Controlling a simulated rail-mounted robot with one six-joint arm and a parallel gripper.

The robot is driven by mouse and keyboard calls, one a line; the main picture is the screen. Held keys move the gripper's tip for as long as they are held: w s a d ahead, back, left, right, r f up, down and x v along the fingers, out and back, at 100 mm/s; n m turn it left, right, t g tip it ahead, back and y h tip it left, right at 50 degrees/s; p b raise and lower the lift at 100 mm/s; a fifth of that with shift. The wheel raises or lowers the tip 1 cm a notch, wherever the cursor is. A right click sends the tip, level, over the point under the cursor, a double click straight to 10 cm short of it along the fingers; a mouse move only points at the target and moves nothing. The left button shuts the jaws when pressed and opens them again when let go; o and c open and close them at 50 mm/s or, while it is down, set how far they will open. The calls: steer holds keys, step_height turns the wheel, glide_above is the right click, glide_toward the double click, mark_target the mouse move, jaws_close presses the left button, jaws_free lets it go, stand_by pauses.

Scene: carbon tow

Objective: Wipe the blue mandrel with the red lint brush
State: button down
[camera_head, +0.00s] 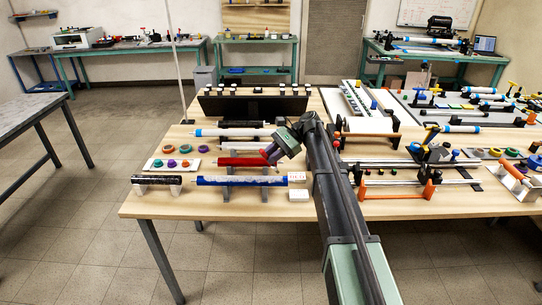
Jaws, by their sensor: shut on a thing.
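The blue mandrel (242,181) lies level across grey stands near the front edge of the table, with a white section at its right end. My gripper (268,156) is behind and above its right half, apart from it in the picture. The gripper is shut on a dark red piece at its tip, which I take to be the red lint brush; it is small and its outline is unclear. A red cylinder (238,162) lies just behind the blue mandrel, and its right end is partly hidden by my gripper.
A black roll (155,180) on white blocks stands left of the blue mandrel. A tray of coloured rings (172,163) is behind left. More cylinders and racks crowd the table to the right. Bare wood shows along the front edge.

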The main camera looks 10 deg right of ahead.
steer(key=shift+r+p, duration=0.95)
steer(key=shift+r, duration=0.5)
step_height(320, 180, up, 3)
steer(key=p, duration=0.3)
steer(key=shift+r, duration=0.15)
steer(key=shift+f, duration=0.2)
steer(key=shift+r, duration=0.15)
